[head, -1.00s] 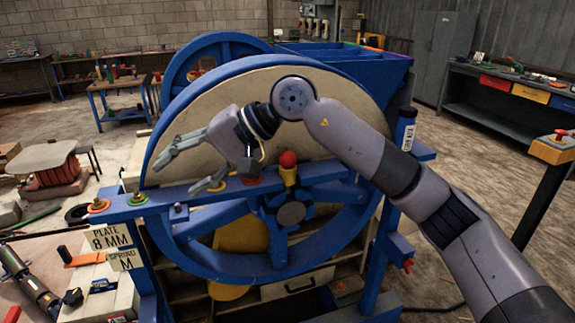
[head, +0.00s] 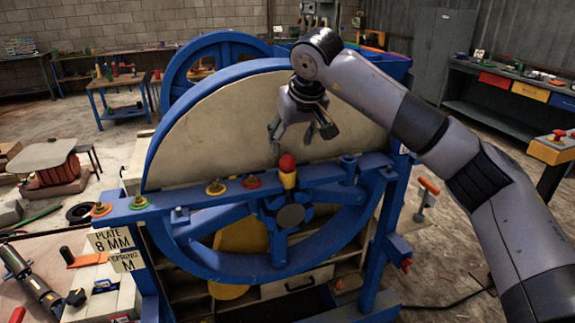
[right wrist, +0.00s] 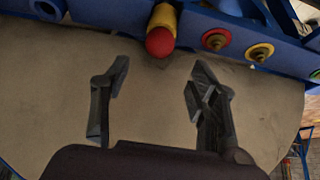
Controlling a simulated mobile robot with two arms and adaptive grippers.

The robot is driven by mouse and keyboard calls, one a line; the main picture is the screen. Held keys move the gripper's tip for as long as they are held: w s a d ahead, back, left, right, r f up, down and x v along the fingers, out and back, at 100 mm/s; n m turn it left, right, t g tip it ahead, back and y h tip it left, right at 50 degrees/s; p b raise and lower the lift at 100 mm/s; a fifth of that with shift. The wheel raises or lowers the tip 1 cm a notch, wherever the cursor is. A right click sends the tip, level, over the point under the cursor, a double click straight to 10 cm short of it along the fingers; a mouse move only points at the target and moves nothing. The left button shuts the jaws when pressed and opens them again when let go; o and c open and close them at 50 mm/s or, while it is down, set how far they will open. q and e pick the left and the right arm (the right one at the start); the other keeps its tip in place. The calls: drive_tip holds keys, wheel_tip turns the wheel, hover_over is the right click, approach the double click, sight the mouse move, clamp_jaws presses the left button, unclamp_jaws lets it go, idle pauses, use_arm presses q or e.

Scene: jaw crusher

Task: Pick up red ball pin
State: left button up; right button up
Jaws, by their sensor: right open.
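The red ball pin (head: 287,163) stands upright in the blue crossbar, its red ball on top of a yellow stem. It also shows in the right wrist view (right wrist: 160,42), at the top middle. My right gripper (head: 300,141) is open and empty, above and slightly right of the pin in the head view, fingers pointing down. In the right wrist view its two fingers (right wrist: 161,66) are spread apart, with the red ball ahead of them and between their lines. The fingers do not appear to touch the pin.
The blue crossbar (head: 334,169) carries red and yellow ringed studs (head: 215,188) left of the pin. The large beige-faced wheel (head: 200,140) stands close behind. A blue peg (head: 348,165) rises right of the pin. An orange-topped handle (head: 428,186) is further right.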

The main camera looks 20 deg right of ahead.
sight(288, 157)
drive_tip(key=shift+x, duration=0.85)
drive_tip(key=p+x, duration=0.1)
drive_tip(key=x, duration=0.1)
drive_tip(key=p+x, duration=0.1)
drive_tip(key=x, duration=0.1)
drive_tip(key=shift+d+f, duration=0.2)
drive_tip(key=shift+f, duration=0.3)
drive_tip(key=shift+w+f, duration=0.2)
drive_tip(key=shift+f, duration=0.15)
drive_tip(key=shift+c, duration=0.2)
drive_tip(key=shift+r, duration=0.1)
clamp_jaws()
